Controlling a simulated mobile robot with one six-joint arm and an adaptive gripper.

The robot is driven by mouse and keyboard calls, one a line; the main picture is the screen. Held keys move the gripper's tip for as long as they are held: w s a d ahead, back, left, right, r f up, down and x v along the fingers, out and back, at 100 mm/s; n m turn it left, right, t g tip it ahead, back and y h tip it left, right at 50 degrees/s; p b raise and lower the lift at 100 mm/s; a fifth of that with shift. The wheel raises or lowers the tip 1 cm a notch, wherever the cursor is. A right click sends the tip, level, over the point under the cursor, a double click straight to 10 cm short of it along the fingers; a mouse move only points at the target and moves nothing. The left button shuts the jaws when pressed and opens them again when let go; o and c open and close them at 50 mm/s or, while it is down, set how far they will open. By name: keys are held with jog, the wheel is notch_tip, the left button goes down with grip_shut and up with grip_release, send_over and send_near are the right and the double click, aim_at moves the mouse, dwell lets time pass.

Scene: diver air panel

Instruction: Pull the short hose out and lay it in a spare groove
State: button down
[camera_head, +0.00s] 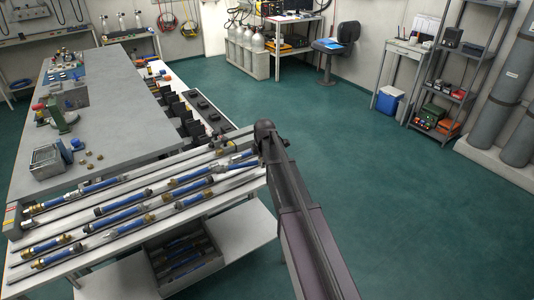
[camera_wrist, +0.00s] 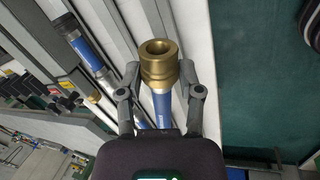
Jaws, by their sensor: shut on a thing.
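In the wrist view my gripper (camera_wrist: 160,82) is shut on a blue hose (camera_wrist: 162,108) just behind its brass end fitting (camera_wrist: 158,62). One finger lies on each side. The fitting's open end points up in the picture, over pale rails. The rest of the hose is hidden by my gripper's body, so I cannot tell its length or whether it is clear of its groove. In the head view my arm hides the gripper at the right end of the grooved rack (camera_head: 100,252). Several blue hoses, such as one at the front (camera_head: 55,251), lie in its grooves.
Another blue hose (camera_wrist: 86,50) lies in a groove left of my gripper in the wrist view. A grey worktop (camera_head: 120,115) with fittings stands behind the rack. A bin of hoses (camera_head: 185,262) sits below it. Green floor (camera_head: 420,210) is free at right.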

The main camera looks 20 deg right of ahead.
jog(key=d+n, duration=0.1)
jog(key=w+d+r+n+p, duration=0.1)
jog(key=w+d+n+y, duration=0.1)
jog(key=shift+w+r+n, duration=0.2)
jog(key=shift+r+n, duration=0.1)
jog(key=shift+f, duration=0.2)
dwell(0.4)
jog(key=shift+f+b, duration=3.4)
jog(key=shift+c, duration=0.9)
grip_release()
jog(key=shift+s, duration=0.1)
